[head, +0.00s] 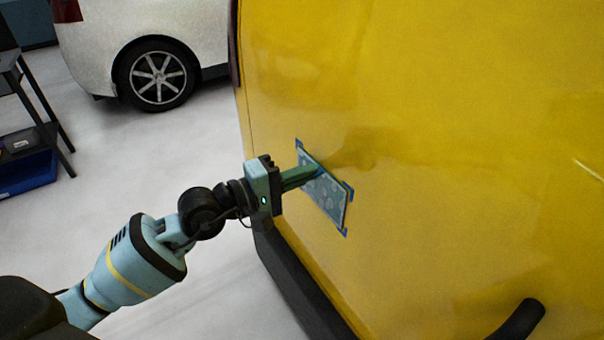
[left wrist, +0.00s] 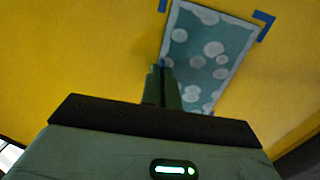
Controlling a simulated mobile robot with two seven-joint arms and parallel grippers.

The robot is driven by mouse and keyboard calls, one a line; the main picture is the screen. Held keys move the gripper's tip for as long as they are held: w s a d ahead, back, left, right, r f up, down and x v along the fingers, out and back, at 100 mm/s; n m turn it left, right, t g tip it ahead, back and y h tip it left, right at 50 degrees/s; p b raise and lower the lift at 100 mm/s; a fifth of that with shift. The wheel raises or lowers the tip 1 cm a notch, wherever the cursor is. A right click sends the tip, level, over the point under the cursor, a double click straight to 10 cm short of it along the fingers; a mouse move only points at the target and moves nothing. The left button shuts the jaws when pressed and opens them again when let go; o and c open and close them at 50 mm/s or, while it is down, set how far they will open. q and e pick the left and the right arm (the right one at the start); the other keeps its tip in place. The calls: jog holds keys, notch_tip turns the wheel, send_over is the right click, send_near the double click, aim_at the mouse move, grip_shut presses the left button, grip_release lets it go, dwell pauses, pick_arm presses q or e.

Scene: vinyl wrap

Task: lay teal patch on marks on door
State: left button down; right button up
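The teal patch (head: 325,196) with pale round spots lies against the yellow door (head: 430,130), tilted in the head view. It also shows in the left wrist view (left wrist: 208,50). Blue corner marks (head: 348,191) show around it, and one stands just outside the patch's upper right corner in the left wrist view (left wrist: 264,24). My left gripper (head: 312,172) has its fingers together, with the tips over or against the patch's left part. I cannot tell whether they touch it or pinch its edge. The fingers hide part of the patch. My right gripper is not in view.
A white car (head: 150,45) stands behind at the upper left. A dark shelf (head: 30,100) with a blue bin (head: 28,174) is at the left edge. A dark rounded bar (head: 520,318) shows at the lower right. The pale floor (head: 130,190) between is clear.

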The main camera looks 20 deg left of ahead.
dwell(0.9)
pick_arm(q)
jog(key=c, duration=1.6)
grip_release()
jog(key=shift+b+v, duration=1)
jog(key=shift+v, duration=2.85)
